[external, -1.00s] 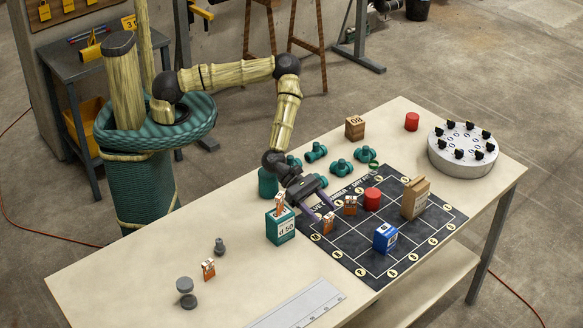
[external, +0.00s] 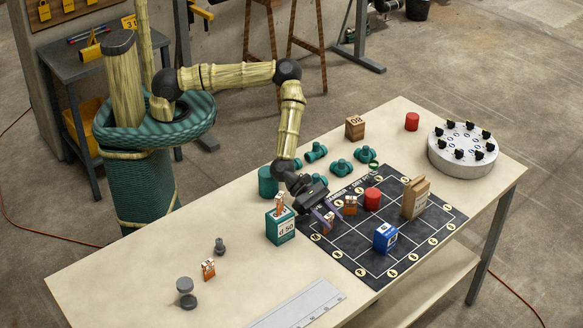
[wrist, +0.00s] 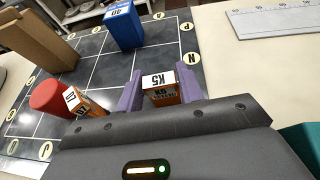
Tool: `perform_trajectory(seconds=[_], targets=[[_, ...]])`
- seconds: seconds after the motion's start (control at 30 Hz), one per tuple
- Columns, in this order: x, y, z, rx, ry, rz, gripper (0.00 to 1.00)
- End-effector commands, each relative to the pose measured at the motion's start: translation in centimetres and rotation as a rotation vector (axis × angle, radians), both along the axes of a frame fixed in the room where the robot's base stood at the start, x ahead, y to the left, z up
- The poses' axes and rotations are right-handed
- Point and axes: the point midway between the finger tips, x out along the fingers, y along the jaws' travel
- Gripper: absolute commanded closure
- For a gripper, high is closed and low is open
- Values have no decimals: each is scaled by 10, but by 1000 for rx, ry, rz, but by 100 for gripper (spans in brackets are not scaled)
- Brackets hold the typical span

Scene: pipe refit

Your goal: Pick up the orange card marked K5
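The orange card marked K5 (wrist: 160,88) stands on the dark grid mat (wrist: 88,70) in the wrist view, its white top label facing up. My gripper (wrist: 158,88) has its two purple fingers on either side of the card, with small gaps that suggest it is not clamped. In the external view my gripper (external: 328,218) is low over the mat's near-left part, and its fingers partly hide the K5 card (external: 330,218).
A red cylinder (external: 372,199), a blue box marked 40 (wrist: 124,26) and a brown block (external: 415,198) stand on the mat. A teal box (external: 280,227) holding orange cards is left of my gripper. Teal pipe fittings (external: 340,168) lie behind.

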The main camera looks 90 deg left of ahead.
Motion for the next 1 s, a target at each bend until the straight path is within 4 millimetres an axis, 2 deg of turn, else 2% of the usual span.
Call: perform_trajectory(seconds=[0.03,0.1,0.47,0.57,0.9,1.0], targets=[[0,0,0,0,0,0,73],[0,0,0,0,0,0,86],[0,0,6,-1,0,0,86],[1,0,17,-2,-2,0,86],[1,1,81,0,-4,0,86],[0,0,94,0,-2,1,86]])
